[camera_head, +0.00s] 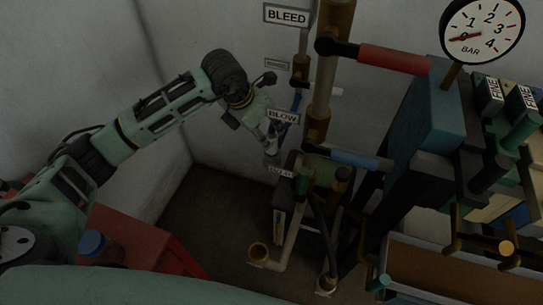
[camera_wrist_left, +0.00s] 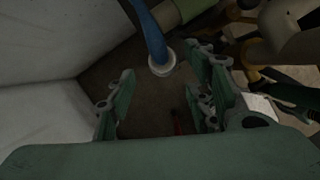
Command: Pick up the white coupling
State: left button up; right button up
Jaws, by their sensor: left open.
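In the left wrist view, a pale, ring-shaped end (camera_wrist_left: 161,66) sits on a blue hose or pipe (camera_wrist_left: 150,30). It looks like the white coupling, but the dim light leaves this uncertain. It lies beyond the fingertips, near the middle of the gap, with no visible contact. My left gripper (camera_wrist_left: 165,92) is open, with nothing between its fingers. In the head view, my left gripper (camera_head: 270,136) is by the BLOW sign (camera_head: 283,116), in front of the vertical pipework. I cannot make out the coupling there. My right gripper is not in view.
A brass pipe (camera_head: 325,75) with a red-handled valve (camera_head: 390,59) and a blue-handled valve (camera_head: 348,157) stands right of the gripper. A pressure gauge (camera_head: 483,30) and a blue block (camera_head: 428,115) are farther right. A red box (camera_head: 150,245) is lower left. Dark floor lies below.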

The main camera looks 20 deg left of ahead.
aim_at(268, 138)
pick_arm(q)
jog(key=shift+x, duration=0.8)
jog(key=p+x, duration=0.2)
jog(key=x, duration=0.3)
jog(key=shift+f, duration=0.3)
jog(key=shift+w+d+f, duration=0.15)
jog(key=shift+f, duration=0.4)
jog(key=shift+r, duration=0.1)
grip_shut()
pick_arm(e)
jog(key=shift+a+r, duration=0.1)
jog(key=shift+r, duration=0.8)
